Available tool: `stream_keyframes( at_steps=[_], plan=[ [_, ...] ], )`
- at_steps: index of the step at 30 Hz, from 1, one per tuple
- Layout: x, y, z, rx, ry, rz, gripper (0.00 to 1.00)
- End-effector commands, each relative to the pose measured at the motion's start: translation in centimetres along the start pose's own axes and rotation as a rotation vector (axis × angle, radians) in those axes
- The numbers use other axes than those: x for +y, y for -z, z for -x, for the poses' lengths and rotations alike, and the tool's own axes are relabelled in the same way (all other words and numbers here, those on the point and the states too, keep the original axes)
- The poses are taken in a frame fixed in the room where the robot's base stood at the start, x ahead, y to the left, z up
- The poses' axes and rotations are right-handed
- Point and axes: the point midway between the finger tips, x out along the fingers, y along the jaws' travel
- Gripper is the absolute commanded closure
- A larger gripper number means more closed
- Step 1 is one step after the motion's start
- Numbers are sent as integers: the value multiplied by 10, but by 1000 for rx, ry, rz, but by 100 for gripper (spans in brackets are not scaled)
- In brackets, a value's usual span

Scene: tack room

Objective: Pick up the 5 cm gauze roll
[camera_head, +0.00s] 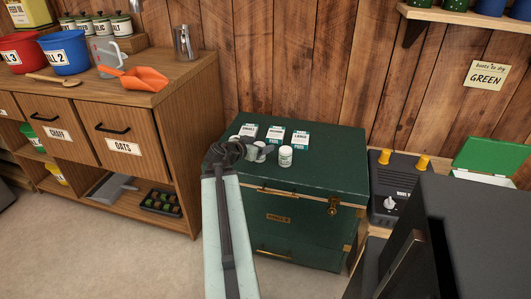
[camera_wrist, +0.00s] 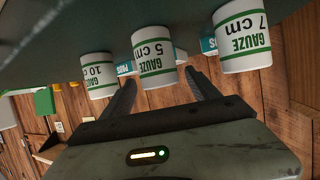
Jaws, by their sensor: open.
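The 5 cm gauze roll (camera_wrist: 154,58), white with green bands, is in the middle of three rolls in the wrist view, which is upside down. The 10 cm roll (camera_wrist: 97,75) is left of it and the 7 cm roll (camera_wrist: 242,42) right. In the head view the rolls stand on a dark green trunk (camera_head: 330,178); the middle one (camera_head: 260,152) is partly hidden by my gripper (camera_head: 246,150). My gripper also shows in the wrist view (camera_wrist: 160,80), open, its two fingers pointing toward the 5 cm roll. Contact cannot be told.
Several pad boxes (camera_head: 274,137) stand behind the rolls on the trunk. A wooden cabinet (camera_head: 180,85) with buckets and a scoop is at left. A dark unit with yellow knobs (camera_head: 390,190) is at right. The trunk top's right side is clear.

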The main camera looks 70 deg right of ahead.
Motion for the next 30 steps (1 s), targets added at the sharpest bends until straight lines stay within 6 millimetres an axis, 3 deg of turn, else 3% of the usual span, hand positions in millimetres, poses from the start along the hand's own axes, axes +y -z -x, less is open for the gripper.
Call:
stream_keyframes(
  at_steps=[4,11,14,18,19,26,30],
  plan=[
    [-6,-5,-26,0,3,1,30],
    [-10,-4,-26,0,12,5,30],
    [-11,-4,-25,0,12,5,52],
    [-11,-4,-25,0,12,5,91],
    [-11,-4,-25,0,12,5,95],
    [-11,-2,-25,0,12,5,96],
    [-11,8,-21,0,11,5,96]
  ],
)
